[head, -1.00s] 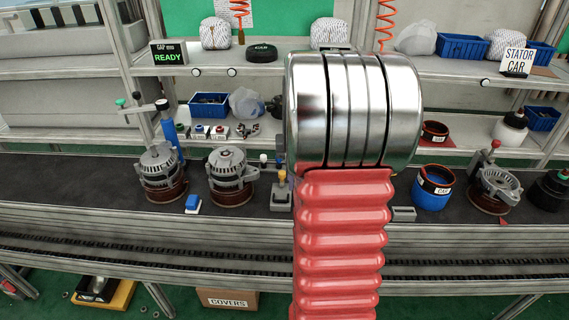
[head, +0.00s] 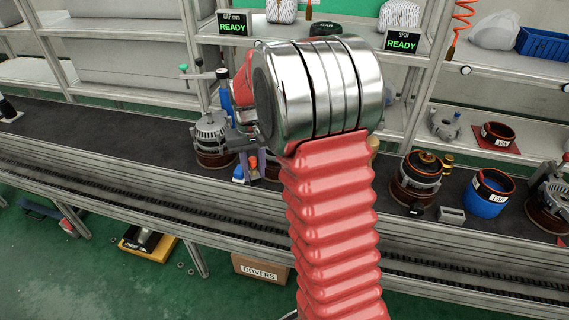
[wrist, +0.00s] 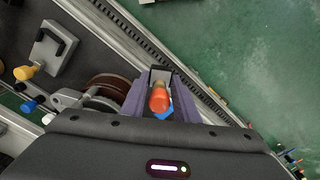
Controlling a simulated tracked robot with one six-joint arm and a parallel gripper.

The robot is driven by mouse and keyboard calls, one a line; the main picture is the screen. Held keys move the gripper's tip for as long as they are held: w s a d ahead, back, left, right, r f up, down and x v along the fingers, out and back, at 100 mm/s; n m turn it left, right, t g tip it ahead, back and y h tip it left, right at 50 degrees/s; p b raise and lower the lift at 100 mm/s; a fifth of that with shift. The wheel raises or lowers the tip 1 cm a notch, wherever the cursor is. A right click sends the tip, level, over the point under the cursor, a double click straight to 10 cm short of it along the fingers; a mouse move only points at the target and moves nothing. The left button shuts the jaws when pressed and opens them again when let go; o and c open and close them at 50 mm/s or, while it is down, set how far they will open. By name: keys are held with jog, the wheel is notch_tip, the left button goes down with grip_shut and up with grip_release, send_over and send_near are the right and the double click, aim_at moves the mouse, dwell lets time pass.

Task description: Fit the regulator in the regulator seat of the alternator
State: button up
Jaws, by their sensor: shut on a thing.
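My gripper (wrist: 155,100) has purple-grey fingers and is shut on a small part with an orange rounded end (wrist: 158,97), which I take to be the regulator; its dark body is mostly hidden. In the head view the orange end (head: 252,163) shows low over the bench, just right of an alternator (head: 211,132) standing on a brown coil. A second alternator is mostly hidden behind my gripper and arm. In the wrist view, a grey alternator housing and brown coil (wrist: 108,87) lie just left of my fingers. I cannot make out the regulator seat.
A grey fixture with a yellow knob (wrist: 25,72) stands left in the wrist view. Further right are another alternator (head: 420,170) and a blue container (head: 488,192). The bench's far left is mostly clear.

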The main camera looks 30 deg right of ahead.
jog(key=w+a+f+n, duration=0.2)
jog(key=a+n, duration=0.1)
jog(key=a, duration=1.1)
jog(key=shift+w, duration=0.2)
jog(key=shift+s+f, duration=0.1)
jog(key=shift+f, duration=0.05)
